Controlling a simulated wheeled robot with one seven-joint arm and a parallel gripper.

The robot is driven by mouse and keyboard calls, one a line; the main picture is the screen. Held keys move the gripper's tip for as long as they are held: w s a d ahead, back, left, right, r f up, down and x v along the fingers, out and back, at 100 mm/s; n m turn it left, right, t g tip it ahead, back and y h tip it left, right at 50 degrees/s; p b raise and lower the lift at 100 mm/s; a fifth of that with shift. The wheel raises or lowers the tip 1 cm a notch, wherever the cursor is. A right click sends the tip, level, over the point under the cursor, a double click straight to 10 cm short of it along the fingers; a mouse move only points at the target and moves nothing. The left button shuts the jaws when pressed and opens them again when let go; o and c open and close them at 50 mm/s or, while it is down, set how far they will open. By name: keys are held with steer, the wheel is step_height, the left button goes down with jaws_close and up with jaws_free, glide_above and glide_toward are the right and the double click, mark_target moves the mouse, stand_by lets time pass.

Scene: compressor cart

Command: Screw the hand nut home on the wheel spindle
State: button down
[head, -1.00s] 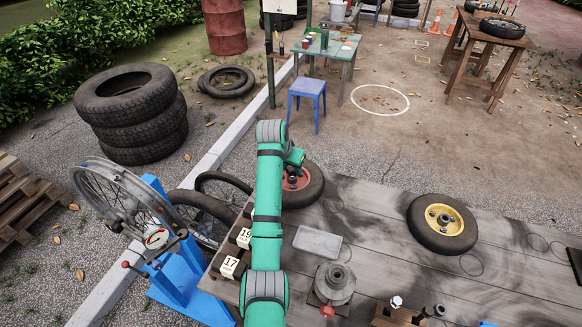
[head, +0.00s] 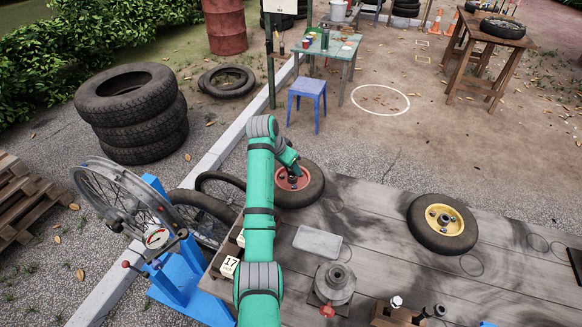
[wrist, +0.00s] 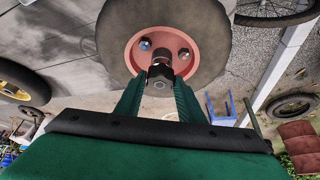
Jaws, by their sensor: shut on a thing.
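The wheel with the red hub (head: 313,190) and black tyre lies flat at the far left edge of the wooden bench. My gripper (head: 293,176) is over the middle of its hub. In the wrist view, the red hub (wrist: 135,53) is straight ahead, with shiny bolt heads around its centre. My gripper (wrist: 160,82) is shut on the dark hand nut (wrist: 160,73), which lines up with the hub centre. The fingers and nut hide most of the spindle. I cannot tell how far down the nut sits.
A wheel with a yellow hub (head: 444,219) lies on the right of the bench (head: 390,265). A clear shallow tray (head: 317,242) and a grey flanged fixture (head: 335,283) stand nearer. A blue wheel stand (head: 178,272) is at the left. Boards between the two wheels are clear.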

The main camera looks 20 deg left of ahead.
steer(key=shift+f+m+g+h, duration=0.1)
steer(key=shift+m+g+h, duration=0.25)
steer(key=shift+m, duration=0.85)
steer(key=shift+a+m+g+h, duration=0.1)
steer(key=shift+m+g+h, duration=0.3)
steer(key=shift+m, duration=0.7)
steer(key=shift+w+a+m+h, duration=0.1)
steer(key=shift+m+h, duration=0.15)
steer(key=shift+m, duration=0.35)
steer(key=shift+m+g, duration=0.35)
steer(key=shift+m, duration=0.15)
steer(key=shift+m+g+h, duration=0.4)
steer(key=shift+m+g, duration=0.1)
steer(key=shift+m, duration=0.7)
steer(key=shift+w, duration=0.1)
